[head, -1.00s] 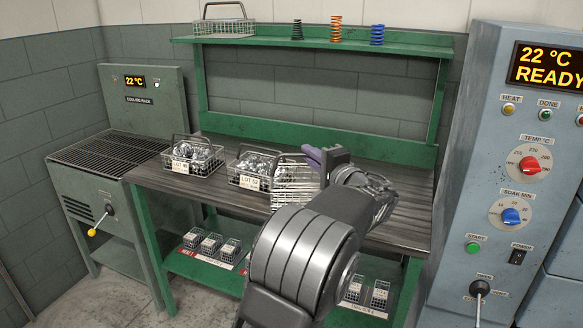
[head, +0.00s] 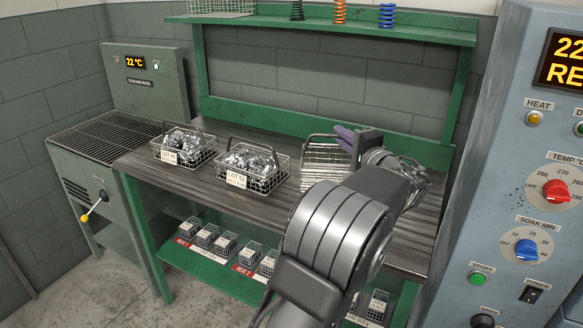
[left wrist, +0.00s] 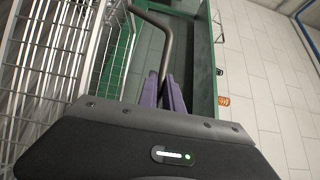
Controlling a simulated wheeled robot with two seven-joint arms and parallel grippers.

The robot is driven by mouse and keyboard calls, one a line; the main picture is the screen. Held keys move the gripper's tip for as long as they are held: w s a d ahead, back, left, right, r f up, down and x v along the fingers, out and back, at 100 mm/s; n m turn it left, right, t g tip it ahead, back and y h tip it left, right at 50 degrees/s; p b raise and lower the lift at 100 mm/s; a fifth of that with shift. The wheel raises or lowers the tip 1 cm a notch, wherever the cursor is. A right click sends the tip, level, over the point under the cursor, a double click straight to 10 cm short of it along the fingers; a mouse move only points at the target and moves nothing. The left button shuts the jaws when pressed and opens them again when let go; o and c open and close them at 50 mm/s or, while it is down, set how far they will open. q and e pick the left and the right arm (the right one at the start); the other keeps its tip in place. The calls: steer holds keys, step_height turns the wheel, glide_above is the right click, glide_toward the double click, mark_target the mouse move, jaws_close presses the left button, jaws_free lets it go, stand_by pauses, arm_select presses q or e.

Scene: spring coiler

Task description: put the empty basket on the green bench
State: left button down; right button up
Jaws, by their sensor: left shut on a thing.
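The empty wire basket (head: 322,166) is at the right part of the green bench's dark top (head: 425,215), right of the two loaded baskets. My left gripper (head: 347,138), with purple fingers, is shut on the basket's handle. In the left wrist view the fingers (left wrist: 165,92) close on the dark handle bar, with the basket's wire side (left wrist: 60,60) at the left. My arm hides part of the basket, and I cannot tell whether its bottom touches the bench top. My right gripper is not in view.
Two baskets of metal parts, LOT 41 (head: 183,148) and LOT 42 (head: 253,167), stand on the bench. Another wire basket (head: 222,8) and several springs are on the upper shelf. The cooling rack (head: 95,140) is left; a blue-grey control cabinet (head: 510,160) is right.

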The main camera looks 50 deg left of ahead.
mark_target(340, 169)
arm_select(q)
step_height(340, 169, down, 6)
steer(key=shift+r, duration=0.15)
steer(key=shift+f, duration=2)
steer(key=shift+f, duration=0.1)
steer(key=c, duration=1.5)
jaws_free()
steer(key=shift+d+r, duration=0.1)
steer(key=shift+r, duration=0.15)
steer(key=b+v, duration=0.1)
steer(key=v, duration=1.1)
steer(key=shift+s, duration=0.1)
